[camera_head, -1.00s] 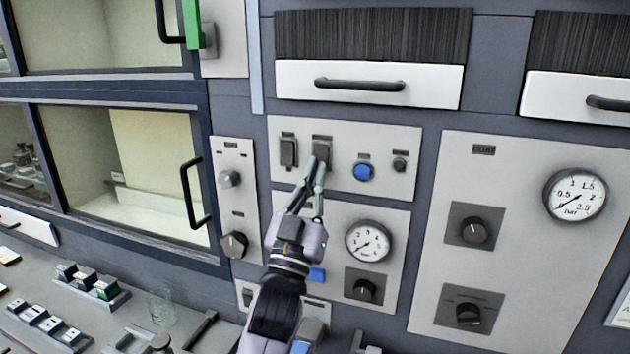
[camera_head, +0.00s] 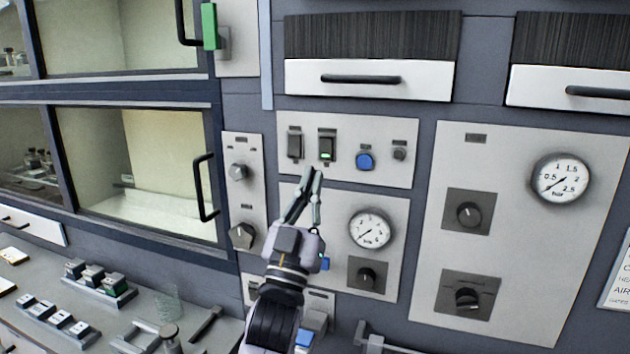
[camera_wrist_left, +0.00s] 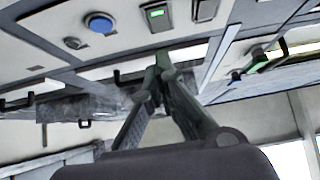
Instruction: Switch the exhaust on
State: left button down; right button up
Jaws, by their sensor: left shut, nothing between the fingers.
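The upper switch panel (camera_head: 378,131) carries two dark rocker switches, a blue button (camera_head: 365,161) and a small dark knob (camera_head: 399,153). The left rocker switch (camera_head: 295,144) shows no light. Labels are too small to read. My left gripper (camera_head: 313,172) is shut and empty. My right gripper is not in view.
A pressure gauge (camera_head: 370,229) and a knob (camera_head: 367,275) sit below the switch panel. A larger panel with a gauge (camera_head: 561,179) is at right. A glass-fronted cabinet with a black handle (camera_head: 205,187) is at left. A bench holds trays and a glass beaker (camera_head: 166,300).

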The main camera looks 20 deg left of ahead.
pick_arm(q)
jog(key=s+f+b, duration=0.3)
jog(key=f, duration=0.4)
jog(key=shift+s+a, duration=0.2)
jog(key=shift+s, duration=0.1)
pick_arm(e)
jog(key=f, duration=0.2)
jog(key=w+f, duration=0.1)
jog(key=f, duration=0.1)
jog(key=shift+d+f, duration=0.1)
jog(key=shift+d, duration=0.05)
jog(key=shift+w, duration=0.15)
